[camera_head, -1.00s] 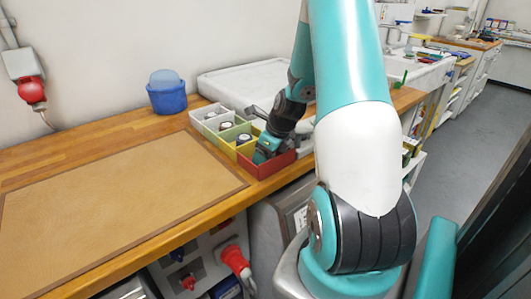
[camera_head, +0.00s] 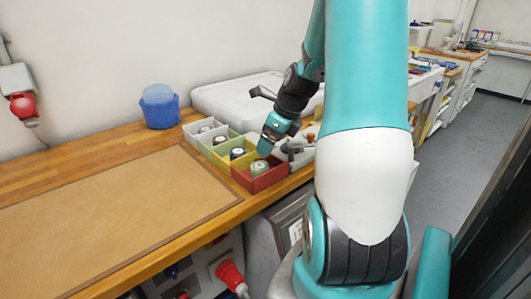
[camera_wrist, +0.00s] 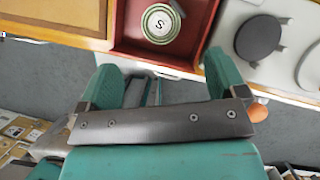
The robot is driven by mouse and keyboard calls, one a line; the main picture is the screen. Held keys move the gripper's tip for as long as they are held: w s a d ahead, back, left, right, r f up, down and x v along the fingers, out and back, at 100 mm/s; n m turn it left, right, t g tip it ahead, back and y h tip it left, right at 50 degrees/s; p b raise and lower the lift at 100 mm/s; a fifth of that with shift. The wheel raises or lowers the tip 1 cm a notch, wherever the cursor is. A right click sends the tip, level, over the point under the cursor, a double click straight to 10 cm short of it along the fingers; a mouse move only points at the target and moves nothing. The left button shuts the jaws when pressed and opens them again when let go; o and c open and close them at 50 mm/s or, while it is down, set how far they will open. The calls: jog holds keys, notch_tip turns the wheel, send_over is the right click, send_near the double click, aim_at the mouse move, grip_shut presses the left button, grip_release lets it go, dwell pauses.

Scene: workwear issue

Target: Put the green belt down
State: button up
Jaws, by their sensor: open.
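The green belt (camera_head: 260,167) is a rolled coil standing in the red bin (camera_head: 272,181), the nearest bin of the row. In the wrist view the belt (camera_wrist: 161,23) shows from above as a round roll with a pale top marked "S", inside the red-walled bin (camera_wrist: 128,38). My gripper (camera_head: 264,147) is above the red bin, apart from the belt. In the wrist view my gripper (camera_wrist: 163,80) has its two teal fingers wide apart with nothing between them.
A yellow bin (camera_head: 242,168), a green bin and a white bin (camera_head: 197,132) continue the row, with other rolls in them. A blue tub (camera_head: 160,108) stands behind. A brown mat (camera_head: 130,215) lies clear at left. A white appliance (camera_head: 235,97) is behind the bins.

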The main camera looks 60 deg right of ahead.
jog(key=w+a+r+n+g+y, duration=0.1)
jog(key=a+r+n+y, duration=0.15)
jog(key=a+n, duration=0.95)
jog(key=a+r+n+g+y, duration=0.1)
jog(key=a+r+n, duration=0.3)
jog(key=a+n, duration=0.75)
jog(key=s+a+r+n+g, duration=0.2)
jog(key=s+a+n, duration=1)
jog(key=a+n, duration=0.3)
jog(key=n, duration=0.3)
jog(key=shift+s+a, duration=0.15)
jog(key=shift+a, duration=0.1)
